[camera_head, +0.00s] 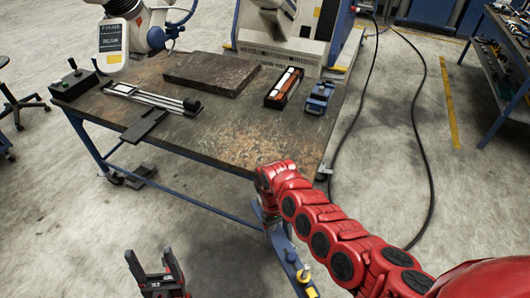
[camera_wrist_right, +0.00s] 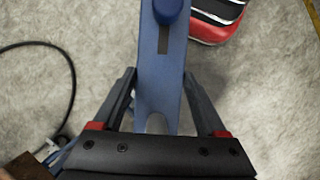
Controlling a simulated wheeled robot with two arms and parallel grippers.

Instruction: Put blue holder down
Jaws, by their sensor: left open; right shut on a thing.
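The blue holder (camera_wrist_right: 152,65) is a long flat blue bar with a slot and a rounded blue knob. It lies between the two dark fingers of my right gripper (camera_wrist_right: 160,90), which is shut on it. In the head view the holder (camera_head: 284,246) hangs off the table's front edge, above the floor, with a yellow knob near its lower end. My red right arm hides most of the right gripper there. My left gripper (camera_head: 158,270) is open and empty at the bottom of the head view, in front of the table and away from the holder.
The worn table (camera_head: 225,125) has free room in its middle and front. On it are a dark slab (camera_head: 212,73), a box with a red-brown block (camera_head: 284,88), a small blue device (camera_head: 319,97), a control box (camera_head: 74,80) and a rod fixture (camera_head: 155,97). A cable (camera_head: 415,130) crosses the floor.

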